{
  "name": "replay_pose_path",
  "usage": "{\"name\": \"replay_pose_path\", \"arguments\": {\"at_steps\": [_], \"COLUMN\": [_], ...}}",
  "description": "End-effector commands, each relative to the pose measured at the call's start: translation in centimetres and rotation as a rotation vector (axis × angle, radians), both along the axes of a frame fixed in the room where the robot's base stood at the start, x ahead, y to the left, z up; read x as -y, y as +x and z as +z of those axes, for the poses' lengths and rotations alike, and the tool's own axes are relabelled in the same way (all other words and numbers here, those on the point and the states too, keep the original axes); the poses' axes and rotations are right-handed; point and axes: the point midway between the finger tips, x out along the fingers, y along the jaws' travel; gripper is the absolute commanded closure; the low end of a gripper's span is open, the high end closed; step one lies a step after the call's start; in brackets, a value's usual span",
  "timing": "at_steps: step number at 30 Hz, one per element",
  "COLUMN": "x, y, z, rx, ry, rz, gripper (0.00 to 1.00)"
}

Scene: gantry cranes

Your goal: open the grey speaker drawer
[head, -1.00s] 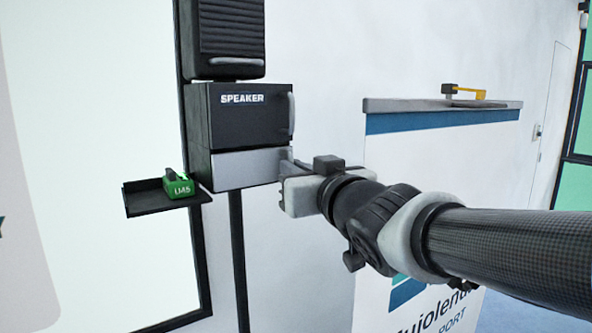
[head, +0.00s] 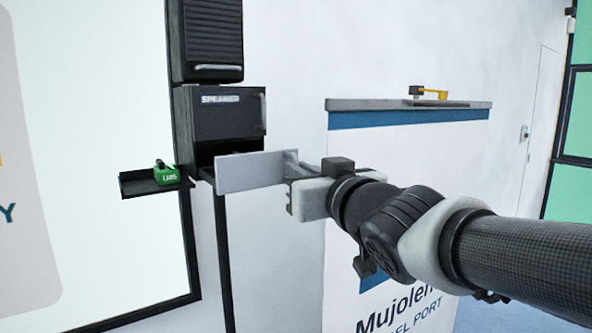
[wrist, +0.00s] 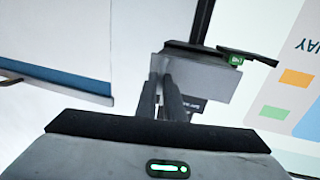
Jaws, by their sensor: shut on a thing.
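The grey drawer (head: 250,171) under the black speaker cabinet (head: 222,122) stands pulled out, and a dark gap shows between its front and the cabinet. My gripper (head: 300,168) is at the right end of the drawer front, shut on what appears to be its handle, which the fingers mostly hide. In the wrist view the fingers (wrist: 172,100) reach up to the grey drawer front (wrist: 205,78), which hangs just beyond them.
A small black shelf (head: 140,188) with a green labelled block (head: 167,174) sits left of the drawer. Another black unit (head: 207,40) is above the cabinet. A white counter (head: 410,104) with a yellow-armed object (head: 430,91) stands behind my arm.

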Motion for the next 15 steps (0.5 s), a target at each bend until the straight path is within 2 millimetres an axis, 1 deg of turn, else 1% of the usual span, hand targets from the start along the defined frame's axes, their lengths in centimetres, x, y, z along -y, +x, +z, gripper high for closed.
{"name": "replay_pose_path", "arguments": {"at_steps": [9, 10, 12, 13, 15], "x": [0.09, 0.09, 0.09, 0.09, 0.09], "y": [-0.12, -0.12, -0.12, -0.12, -0.12], "z": [0.09, 0.08, 0.08, 0.09, 0.08], "rx": [0.001, 0.002, 0.002, 0.002, 0.002], "ry": [0.002, 0.001, 0.001, 0.001, 0.001], "rz": [0.000, 0.000, 0.000, 0.000, 0.000], "gripper": [1.00, 0.87, 0.75, 0.73, 0.73]}}
